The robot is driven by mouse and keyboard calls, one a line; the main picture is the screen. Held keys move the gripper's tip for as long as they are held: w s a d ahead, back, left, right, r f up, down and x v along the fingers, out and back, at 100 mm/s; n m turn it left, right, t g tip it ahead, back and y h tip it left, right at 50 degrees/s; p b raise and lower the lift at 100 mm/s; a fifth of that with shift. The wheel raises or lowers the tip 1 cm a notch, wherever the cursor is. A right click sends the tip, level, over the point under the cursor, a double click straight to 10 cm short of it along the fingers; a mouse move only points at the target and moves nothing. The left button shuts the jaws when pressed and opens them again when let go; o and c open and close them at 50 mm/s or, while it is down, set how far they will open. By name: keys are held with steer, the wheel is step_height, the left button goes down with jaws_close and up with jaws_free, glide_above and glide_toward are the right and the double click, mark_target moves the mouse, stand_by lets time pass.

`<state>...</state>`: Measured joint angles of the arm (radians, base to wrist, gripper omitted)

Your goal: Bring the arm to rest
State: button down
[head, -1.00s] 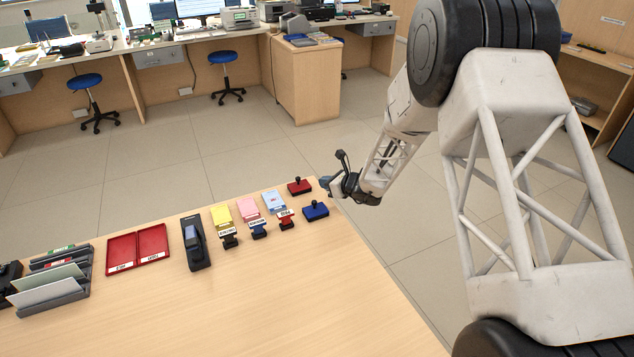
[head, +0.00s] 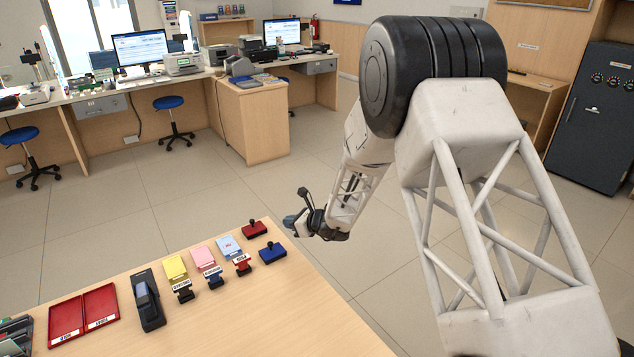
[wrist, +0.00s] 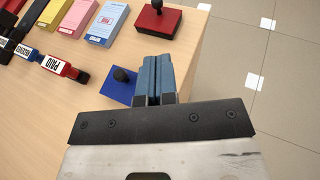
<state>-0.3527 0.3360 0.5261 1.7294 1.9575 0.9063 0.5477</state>
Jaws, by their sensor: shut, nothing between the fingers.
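My gripper (head: 292,222) hangs just past the far right corner of the wooden counter, beside the ink pads in the head view. In the wrist view its blue fingers (wrist: 158,80) are shut together and hold nothing. They cover part of the blue stamp pad (wrist: 118,87) with a black knob, which also shows in the head view (head: 272,253). The arm reaches from the right side of the head view and bends down to the gripper.
On the counter (head: 235,315) stand a red pad (head: 255,229), yellow, pink and light blue pads, labelled stamps, a dark device (head: 148,300) and a red tray (head: 84,315). Floor (head: 350,265) lies open beyond the counter's right edge. A dark safe (head: 598,118) stands at the right wall.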

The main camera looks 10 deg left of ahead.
steer(key=s+d+r+n+g+h, duration=0.35)
steer(key=s+d+r+n, duration=0.85)
steer(key=s+d+r, duration=0.85)
steer(key=s+d+r+n+h, duration=0.2)
steer(key=s+d+n+h, duration=0.1)
steer(key=s+d, duration=0.4)
steer(key=s+d+r+n+t+h, duration=0.1)
steer(key=s+d+r+n+h, duration=0.2)
steer(key=s+d, duration=0.4)
steer(key=s+d+r+n+t+h, duration=0.1)
steer(key=s+d+r+n+h, duration=0.2)
steer(key=s+d, duration=0.5)
steer(key=s, duration=0.5)
steer(key=shift+h, duration=0.35)
steer(key=shift+s, duration=0.1)
